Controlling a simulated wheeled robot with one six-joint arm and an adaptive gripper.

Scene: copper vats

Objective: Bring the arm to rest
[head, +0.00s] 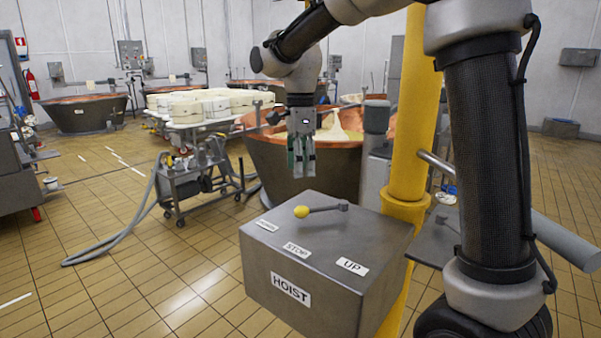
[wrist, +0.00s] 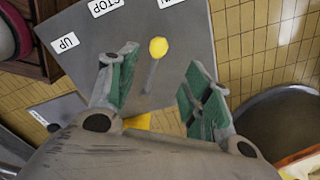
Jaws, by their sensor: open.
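My gripper (head: 301,158) hangs from my arm with its fingers pointing down, above and behind the hoist control box in the head view. In the wrist view my gripper (wrist: 160,88) has its two green-padded fingers spread apart with nothing between them. The grey hoist box (head: 318,288) carries labels reading HOIST, STOP and UP, and a further label at its left.
A yellow post (head: 409,130) stands right behind the box. A copper vat (head: 262,150) stands behind my gripper. A wheeled pump cart (head: 193,180) with a hose and a table of white cheese moulds (head: 205,108) are to the left. The tiled floor at front left is clear.

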